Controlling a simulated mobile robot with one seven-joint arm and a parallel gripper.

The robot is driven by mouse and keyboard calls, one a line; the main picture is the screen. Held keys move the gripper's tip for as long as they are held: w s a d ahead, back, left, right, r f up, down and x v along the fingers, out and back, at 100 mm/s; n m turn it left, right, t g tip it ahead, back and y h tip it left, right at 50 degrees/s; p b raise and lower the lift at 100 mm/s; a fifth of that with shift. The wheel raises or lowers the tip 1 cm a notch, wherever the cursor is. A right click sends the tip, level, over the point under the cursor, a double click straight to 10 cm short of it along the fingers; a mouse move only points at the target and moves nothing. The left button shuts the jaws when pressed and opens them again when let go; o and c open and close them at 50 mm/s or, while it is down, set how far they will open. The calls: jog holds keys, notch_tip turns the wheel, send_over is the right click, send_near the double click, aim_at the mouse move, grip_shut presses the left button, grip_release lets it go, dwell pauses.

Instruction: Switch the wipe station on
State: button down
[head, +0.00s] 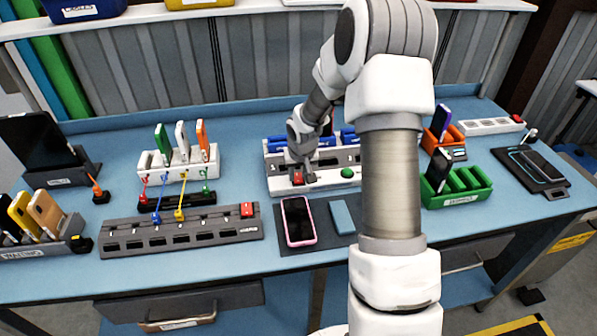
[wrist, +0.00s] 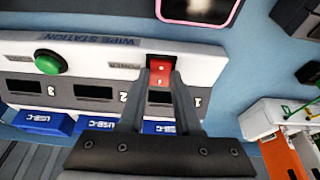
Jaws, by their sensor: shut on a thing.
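The wipe station (head: 325,181) is a pale unit with a dark slotted strip and blue USB-C blocks at the back of the blue bench. It also shows in the wrist view (wrist: 205,62), upside down with its name legible. Its red rocker switch (wrist: 159,68) sits on the front panel, and it shows at the front left in the head view (head: 297,178). My gripper (head: 304,176) is down at this switch. In the wrist view my gripper's fingertips (wrist: 160,82) are shut on the red switch. The rocker's exact tilt is hard to tell.
A green button (head: 347,173) is to the right on the same panel. A pink-edged phone (head: 298,221) lies on a dark mat in front. A grey charging strip (head: 180,236) with another red switch is at left, and a green rack (head: 465,193) at right.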

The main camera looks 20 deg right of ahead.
aim_at(298, 178)
jog(key=g+p, duration=0.1)
jog(key=p, duration=0.2)
jog(key=shift+w+r+g, duration=0.3)
jog(key=shift+g, duration=0.1)
jog(key=shift+w+d+f+g+y+p, duration=0.15)
jog(key=shift+g+y+p, duration=0.25)
jog(key=shift+g+p, duration=0.4)
jog(key=c, duration=0.6)
grip_release()
notch_tip(298, 178, up, 17)
jog(key=b, duration=0.1)
jog(key=shift+s+b, duration=0.2)
jog(key=shift+b, duration=0.1)
